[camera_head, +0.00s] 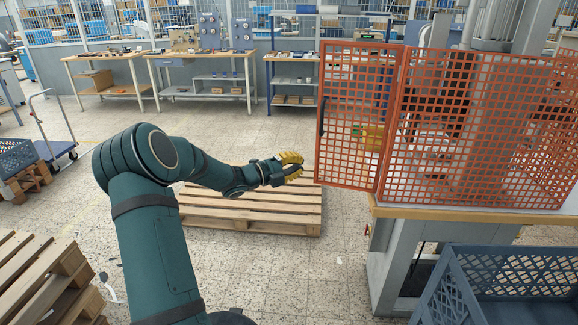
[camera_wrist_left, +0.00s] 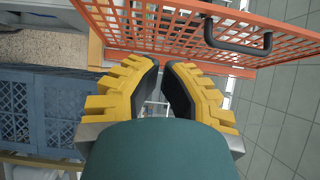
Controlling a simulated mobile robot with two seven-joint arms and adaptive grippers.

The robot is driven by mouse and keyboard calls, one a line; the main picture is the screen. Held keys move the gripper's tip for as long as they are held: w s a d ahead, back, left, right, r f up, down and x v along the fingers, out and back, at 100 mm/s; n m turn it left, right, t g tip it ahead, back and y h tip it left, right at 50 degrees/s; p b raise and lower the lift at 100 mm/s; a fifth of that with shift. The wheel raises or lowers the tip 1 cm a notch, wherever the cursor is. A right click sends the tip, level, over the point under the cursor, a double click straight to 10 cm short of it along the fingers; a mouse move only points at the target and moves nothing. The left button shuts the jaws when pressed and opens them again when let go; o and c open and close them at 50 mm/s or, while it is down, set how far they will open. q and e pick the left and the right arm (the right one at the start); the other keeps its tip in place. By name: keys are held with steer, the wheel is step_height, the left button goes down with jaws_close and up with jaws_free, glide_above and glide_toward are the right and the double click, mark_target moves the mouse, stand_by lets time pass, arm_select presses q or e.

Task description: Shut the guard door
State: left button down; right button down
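The guard door (camera_head: 357,118) is an orange mesh panel on the left of the orange mesh cage. It stands swung open at an angle, with a dark handle (camera_head: 322,117) near its free left edge. In the left wrist view the door (camera_wrist_left: 165,28) crosses the top and the black handle (camera_wrist_left: 238,46) is beyond the fingers to the right. My left gripper (camera_head: 291,166) is just left of the door's lower part, apparently apart from it. Its yellow fingers (camera_wrist_left: 162,66) have their tips close together and hold nothing. My right gripper is not in view.
The cage (camera_head: 480,140) stands on a wood-edged table (camera_head: 450,215). A blue-grey crate (camera_head: 510,265) is at the lower right. A wooden pallet (camera_head: 255,212) lies below my left gripper. Workbenches (camera_head: 205,60) line the back, with open floor before them.

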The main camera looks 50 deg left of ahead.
mark_target(324, 151)
arm_select(q)
steer(key=x, duration=0.2)
steer(key=a+x, duration=0.1)
steer(key=x, duration=0.3)
steer(key=shift+w+a, duration=0.2)
steer(key=shift+w, duration=0.4)
steer(key=shift+w+a, duration=0.4)
steer(key=shift+w, duration=0.3)
steer(key=shift+a, duration=0.1)
